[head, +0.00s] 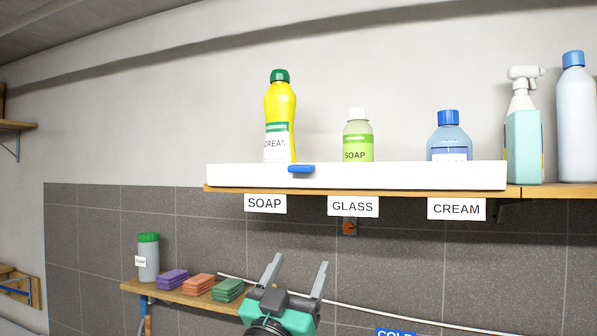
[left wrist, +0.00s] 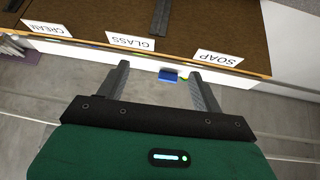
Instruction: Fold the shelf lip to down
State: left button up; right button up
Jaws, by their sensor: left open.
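The shelf lip (head: 400,175) is a long white board standing upright along the front edge of the wooden shelf (head: 230,191). A blue tab (head: 301,169) sits on its face, left of the middle. The tab also shows in the left wrist view (left wrist: 168,76), between my finger lines and beyond the tips. My left gripper (head: 296,267) is open and empty, below the shelf and under the SOAP and GLASS labels, apart from the lip. My right gripper is not in view.
Behind the lip stand a yellow CREAM bottle (head: 280,115), a green SOAP bottle (head: 358,135) and a blue bottle (head: 449,137). A spray bottle (head: 523,135) and a tall bottle (head: 577,120) stand right of it. A lower shelf (head: 180,294) holds sponges.

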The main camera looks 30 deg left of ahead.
aim_at(298, 178)
pick_arm(q)
jog(key=s+a+r+n+t+y+p, duration=0.1)
jog(key=s+a+r+n+y+p, duration=0.1)
jog(key=s+r+y, duration=0.3)
jog(key=shift+h, duration=0.9)
jog(key=p+x, duration=0.2)
jog(key=x, duration=0.2)
jog(key=p+x, duration=0.2)
jog(key=x, duration=0.3)
jog(key=d+p+x, duration=0.1)
jog(key=p+x, duration=0.1)
jog(key=x, duration=0.2)
jog(key=shift+w+r, duration=0.2)
jog(key=shift+r, duration=0.3)
jog(key=shift+p+x, duration=0.65)
jog(key=shift+x, duration=0.2)
jog(key=shift+f, duration=0.15)
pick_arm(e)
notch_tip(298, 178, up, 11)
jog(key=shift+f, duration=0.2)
